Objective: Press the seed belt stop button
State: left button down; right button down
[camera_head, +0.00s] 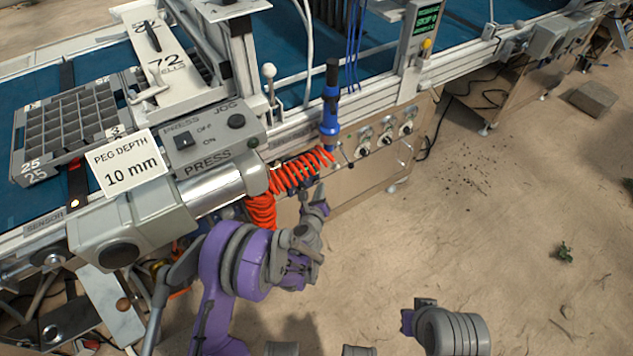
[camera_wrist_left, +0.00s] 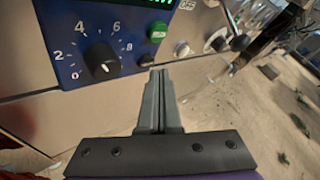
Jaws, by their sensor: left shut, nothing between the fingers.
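In the left wrist view a blue control panel (camera_wrist_left: 62,18) carries a black dial (camera_wrist_left: 101,61) with numbers around it and a lit green display. A green button (camera_wrist_left: 158,31) sits at its right side. A small dark round button (camera_wrist_left: 145,60) is below it; I cannot read its label. My left gripper (camera_wrist_left: 158,72) is shut and empty, with its fingertips just below and right of the dark button; contact cannot be told. In the head view my left gripper (camera_head: 319,190) is beside the bench front, by the orange coiled hose (camera_head: 300,170).
Several black knobs (camera_head: 386,139) line the bench front to the right. A blue-handled tool (camera_head: 330,105) hangs above the hose. A grey press unit (camera_head: 132,222) with a PEG DEPTH sign (camera_head: 128,164) and a cell tray (camera_head: 17,158) stand left. Open floor (camera_head: 480,230) lies right.

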pick_arm(q)
jog(key=s+d, duration=0.2)
jog(key=s, duration=0.1)
jog(key=s+d+p, duration=0.1)
jog(key=shift+s+d, duration=0.25)
jog(key=shift+s, duration=0.15)
jog(key=shift+r, duration=0.1)
dwell(0.6)
